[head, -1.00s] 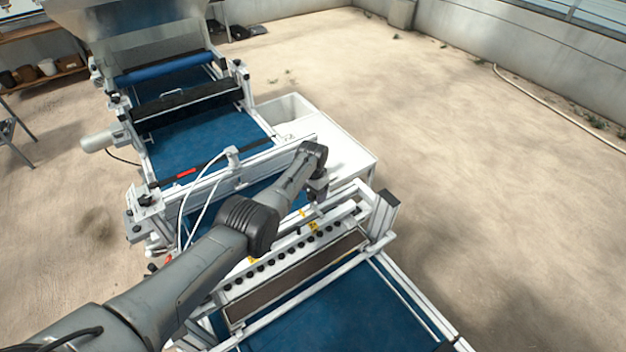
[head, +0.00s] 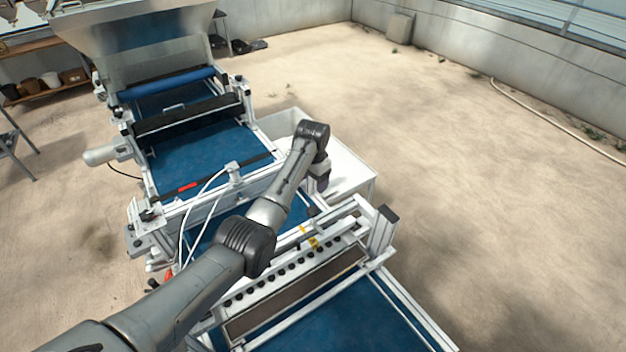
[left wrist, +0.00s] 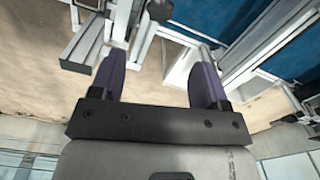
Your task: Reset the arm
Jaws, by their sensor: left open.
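My left arm reaches in from the lower left of the head view, over the tray seeder (head: 290,268). My left gripper (head: 322,182) is at the arm's far end, above the seeder's frame and beside the white side table; its fingers are mostly hidden there. In the left wrist view the left gripper (left wrist: 155,75) shows two purple fingers spread apart with nothing between them. White frame rails and the blue belt (left wrist: 275,35) lie beyond the fingers. My right gripper is not in view.
The blue conveyor (head: 205,150) with a metal hopper (head: 140,40) stands at the back left. A white side table with a bin (head: 350,178) adjoins the frame. An upright post (head: 382,232) rises at the right. The floor (head: 480,200) to the right is clear.

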